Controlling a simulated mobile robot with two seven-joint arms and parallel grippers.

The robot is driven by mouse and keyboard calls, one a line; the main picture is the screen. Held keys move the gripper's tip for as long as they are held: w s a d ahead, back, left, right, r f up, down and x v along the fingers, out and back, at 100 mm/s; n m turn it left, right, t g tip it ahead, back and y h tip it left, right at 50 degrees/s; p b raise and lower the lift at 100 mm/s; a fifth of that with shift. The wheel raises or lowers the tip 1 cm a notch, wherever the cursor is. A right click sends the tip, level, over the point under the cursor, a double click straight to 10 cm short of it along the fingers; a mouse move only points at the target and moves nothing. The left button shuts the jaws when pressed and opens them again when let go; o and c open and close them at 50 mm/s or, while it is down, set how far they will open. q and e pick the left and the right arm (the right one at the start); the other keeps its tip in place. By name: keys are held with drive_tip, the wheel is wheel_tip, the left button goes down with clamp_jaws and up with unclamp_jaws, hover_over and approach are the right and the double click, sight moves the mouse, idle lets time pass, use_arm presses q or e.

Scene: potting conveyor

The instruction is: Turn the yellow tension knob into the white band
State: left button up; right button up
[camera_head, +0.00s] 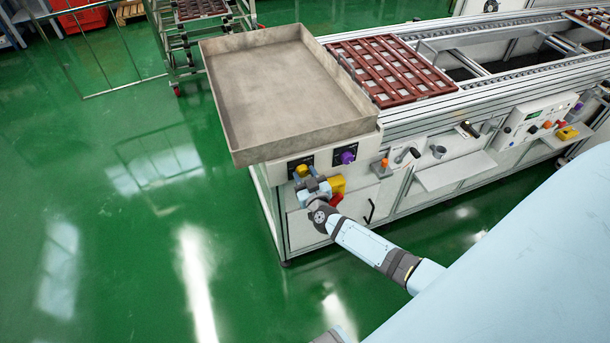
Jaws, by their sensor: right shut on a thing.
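The yellow tension knob (301,170) sits on a dark plate at the left end of the conveyor's front panel, below the grey tray. My right gripper (304,179) reaches it from below and is shut on it. The fingers and wrist cover part of the knob. The white band and the knob's pointer are too small or hidden to make out. My left gripper is not in view.
A purple knob (347,157) on its own dark plate is just right of the yellow one. A yellow block (337,184) and a red part (336,199) sit close beside my right wrist. The grey tray (247,142) overhangs the panel. Green floor lies open to the left.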

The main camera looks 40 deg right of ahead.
drive_tip(key=m, duration=0.3)
drive_tip(key=shift+m, duration=1.3)
drive_tip(key=m+b, duration=0.1)
drive_tip(key=m, duration=0.2)
drive_tip(key=shift+f+m, duration=0.1)
drive_tip(key=shift+m, duration=0.2)
drive_tip(key=m, duration=0.2)
drive_tip(key=shift+m+b, duration=0.3)
drive_tip(key=shift+b, duration=0.05)
drive_tip(key=m+b, duration=0.1)
drive_tip(key=m, duration=0.1)
drive_tip(key=shift+f+m, duration=0.1)
drive_tip(key=shift+m, duration=0.3)
drive_tip(key=shift+m+b, duration=0.45)
drive_tip(key=shift+m, duration=0.75)
drive_tip(key=shift+m+b, duration=0.45)
drive_tip(key=shift+m, duration=0.75)
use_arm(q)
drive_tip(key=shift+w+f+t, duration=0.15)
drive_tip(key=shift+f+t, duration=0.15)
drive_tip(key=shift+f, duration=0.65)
use_arm(e)
drive_tip(key=shift+m, duration=0.3)
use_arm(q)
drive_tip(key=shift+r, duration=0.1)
